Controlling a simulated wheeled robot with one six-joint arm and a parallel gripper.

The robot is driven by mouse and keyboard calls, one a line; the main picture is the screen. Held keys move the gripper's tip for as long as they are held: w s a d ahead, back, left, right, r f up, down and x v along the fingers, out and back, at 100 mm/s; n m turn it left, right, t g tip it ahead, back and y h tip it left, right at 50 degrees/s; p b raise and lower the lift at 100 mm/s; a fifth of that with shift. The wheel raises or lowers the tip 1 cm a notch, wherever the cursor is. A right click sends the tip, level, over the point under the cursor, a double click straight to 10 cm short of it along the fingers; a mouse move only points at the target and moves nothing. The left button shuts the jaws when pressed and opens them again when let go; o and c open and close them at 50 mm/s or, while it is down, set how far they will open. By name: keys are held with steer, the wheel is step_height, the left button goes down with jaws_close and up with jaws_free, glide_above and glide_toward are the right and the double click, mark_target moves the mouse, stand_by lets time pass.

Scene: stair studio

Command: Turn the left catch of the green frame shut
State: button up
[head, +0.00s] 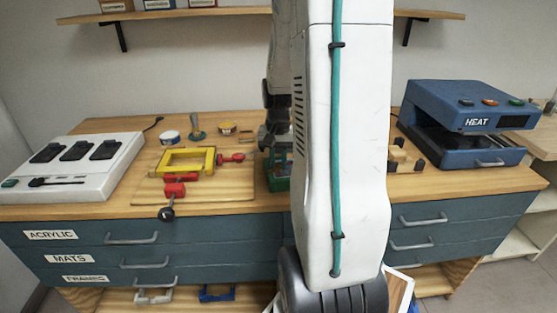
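The green frame (278,184) sits on the wooden bench, mostly hidden behind my arm. Only its left part shows, as a small green patch. I cannot make out its left catch. My gripper (272,146) is dark and points down just above the green frame's visible part. I cannot tell whether it touches the frame, or whether its fingers are open or shut.
A yellow frame (187,162) with red catches lies on a wooden board (225,186) to the left. Several small tins stand behind it. A white switch panel (72,166) is at far left. A blue heat press (468,122) stands at right.

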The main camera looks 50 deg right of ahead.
mark_target(279, 166)
jaws_close()
steer(key=shift+s+a+m, duration=0.15)
steer(key=shift+s+m, duration=0.1)
steer(key=shift+m, duration=1.05)
steer(key=shift+o, duration=2.4)
jaws_free()
step_height(279, 166, up, 8)
steer(key=shift+f, duration=0.1)
steer(key=shift+a, duration=0.1)
